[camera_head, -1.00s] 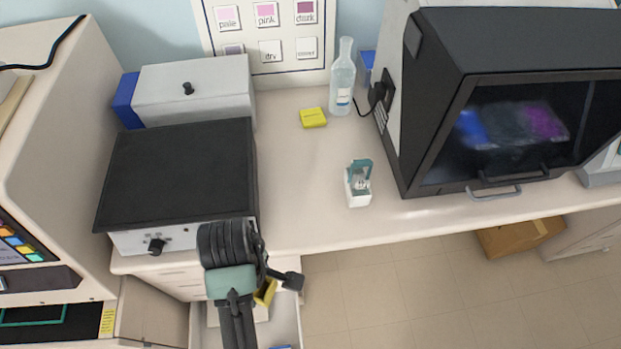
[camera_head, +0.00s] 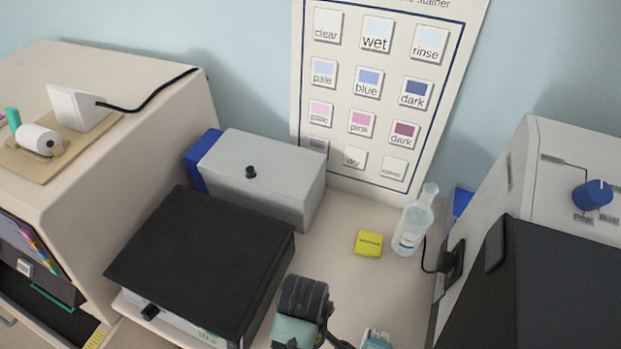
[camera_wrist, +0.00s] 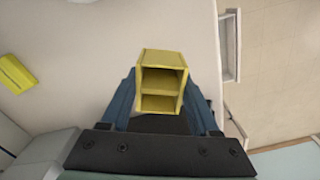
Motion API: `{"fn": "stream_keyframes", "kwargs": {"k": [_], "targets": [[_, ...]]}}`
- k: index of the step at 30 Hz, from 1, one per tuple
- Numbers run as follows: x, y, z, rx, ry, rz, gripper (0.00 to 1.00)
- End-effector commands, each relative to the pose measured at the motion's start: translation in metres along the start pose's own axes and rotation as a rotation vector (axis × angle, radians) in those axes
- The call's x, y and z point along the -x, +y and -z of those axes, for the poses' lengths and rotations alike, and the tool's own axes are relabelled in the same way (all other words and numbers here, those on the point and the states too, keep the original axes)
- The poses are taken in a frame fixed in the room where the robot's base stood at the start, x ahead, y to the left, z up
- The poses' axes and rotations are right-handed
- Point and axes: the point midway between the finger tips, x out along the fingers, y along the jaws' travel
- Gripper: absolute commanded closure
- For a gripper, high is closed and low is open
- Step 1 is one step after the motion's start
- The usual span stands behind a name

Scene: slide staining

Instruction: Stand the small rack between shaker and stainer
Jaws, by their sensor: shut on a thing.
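The small rack (camera_wrist: 162,82) is a yellow open-fronted box with a shelf, seen in the wrist view. My gripper (camera_wrist: 160,92) is shut on it, one blue finger at each side, and holds it over the pale counter near its edge. How high it is above the counter I cannot tell. The shaker (camera_head: 200,260) is the black-topped box at left. The stainer (camera_head: 565,285) is the large black and white machine at right, partly cut off. Counter (camera_head: 335,260) lies between them.
A yellow pad (camera_head: 368,243), a clear bottle (camera_head: 412,228) and a small teal-and-white item (camera_head: 376,339) stand between the machines. A grey box (camera_head: 270,175) stands behind the shaker. An open drawer (camera_wrist: 230,45) shows beyond the counter edge.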

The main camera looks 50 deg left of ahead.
Motion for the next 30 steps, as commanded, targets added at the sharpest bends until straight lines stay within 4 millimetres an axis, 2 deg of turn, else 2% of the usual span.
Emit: {"fn": "stream_keyframes", "kwargs": {"k": [13, 25, 26, 30], "targets": [[-0.051, 0.000, 0.000, 0.000, -0.001, 0.001, 0.95], [-0.058, 0.000, 0.000, 0.000, 0.000, -0.001, 0.95], [-0.058, 0.000, 0.000, 0.000, 0.000, -0.001, 0.36], [-0.058, 0.000, 0.000, 0.000, 0.000, -0.001, 0.11]]}}
